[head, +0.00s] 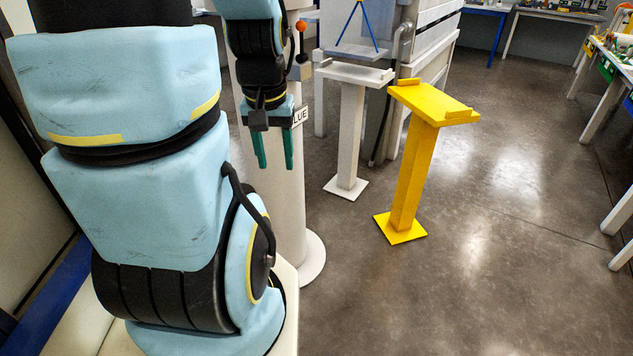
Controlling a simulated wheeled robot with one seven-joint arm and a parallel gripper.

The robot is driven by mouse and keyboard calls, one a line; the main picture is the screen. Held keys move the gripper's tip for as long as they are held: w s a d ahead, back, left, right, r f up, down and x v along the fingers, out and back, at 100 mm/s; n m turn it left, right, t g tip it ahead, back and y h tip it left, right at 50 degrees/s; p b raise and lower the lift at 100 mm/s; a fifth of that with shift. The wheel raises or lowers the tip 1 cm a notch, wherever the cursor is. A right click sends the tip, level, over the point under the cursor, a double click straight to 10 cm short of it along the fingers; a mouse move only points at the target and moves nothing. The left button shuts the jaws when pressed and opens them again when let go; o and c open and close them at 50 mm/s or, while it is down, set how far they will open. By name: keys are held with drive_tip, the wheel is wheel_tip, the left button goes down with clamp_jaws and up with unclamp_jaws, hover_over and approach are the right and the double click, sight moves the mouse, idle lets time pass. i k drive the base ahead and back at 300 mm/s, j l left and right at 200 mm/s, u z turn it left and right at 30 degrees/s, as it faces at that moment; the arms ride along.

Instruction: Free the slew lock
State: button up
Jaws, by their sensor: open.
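My gripper (273,150) hangs in front of a white column (290,212), its two green fingers pointing down, apart and empty. The column stands upright on a round base and carries a label (300,116) of which only "LUE" shows. Near the column's top right is a small orange-red ball (302,27) on a thin stem, with a dark knob (301,58) below it. I cannot tell for certain whether this is the slew lock. My arm hides much of the column's upper part.
A white stand (350,130) and a yellow stand (415,170) stand to the right of the column. Behind them is a pale slatted tank (432,35) with a blue tripod frame (356,30) nearby. Open concrete floor (500,240) lies right; benches line the right edge.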

sight(301, 26)
drive_tip(key=k+j+z, duration=0.3)
drive_tip(key=j, duration=0.25)
drive_tip(key=k+j+z, duration=0.3)
drive_tip(key=k+j, duration=0.15)
drive_tip(key=j+u, duration=0.1)
drive_tip(key=u, duration=0.3)
drive_tip(key=k+j+u, duration=0.15)
drive_tip(key=u, duration=0.25)
drive_tip(key=j+u, duration=0.15)
drive_tip(key=u, duration=0.25)
drive_tip(key=l+u, duration=0.15)
drive_tip(key=u, duration=0.3)
drive_tip(key=l+u, duration=0.15)
drive_tip(key=u, duration=0.25)
drive_tip(key=l+u, duration=0.15)
drive_tip(key=u, duration=0.3)
drive_tip(key=l+u, duration=0.15)
drive_tip(key=u, duration=0.25)
drive_tip(key=k+l+u, duration=0.1)
drive_tip(key=u, duration=0.35)
drive_tip(key=k+l+u, duration=0.7)
drive_tip(key=u, duration=0.15)
drive_tip(key=k+l, duration=0.15)
drive_tip(key=k, duration=0.15)
drive_tip(key=k+l, duration=0.1)
drive_tip(key=k, duration=0.25)
drive_tip(key=z, duration=1.6)
drive_tip(key=k+j, duration=0.3)
